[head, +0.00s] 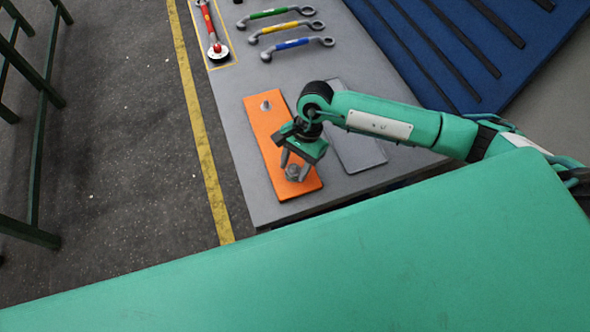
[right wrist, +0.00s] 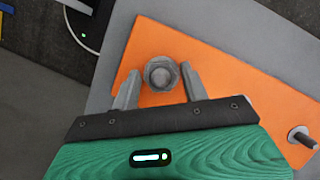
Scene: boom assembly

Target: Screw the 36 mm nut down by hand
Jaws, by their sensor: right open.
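An orange plate (head: 262,130) lies on the grey table and carries two upright studs. The near stud has a grey nut (head: 293,171) on it, which also shows in the right wrist view (right wrist: 161,73). The far stud (head: 266,105) stands bare at the plate's other end; it also shows in the right wrist view (right wrist: 303,137). My right gripper (head: 294,165) is above the near end of the plate. Its open fingers (right wrist: 158,88) stand on either side of the nut, with gaps visible. How far down the nut sits is hard to tell. My left gripper is out of view.
The grey table (head: 235,120) has a flat grey plate (head: 355,150) right of the orange one. Wrenches with green (head: 275,13), yellow (head: 281,31) and blue (head: 292,44) handles lie at the far end, beside a red-handled tool (head: 208,22). A blue ribbed surface (head: 440,50) lies right.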

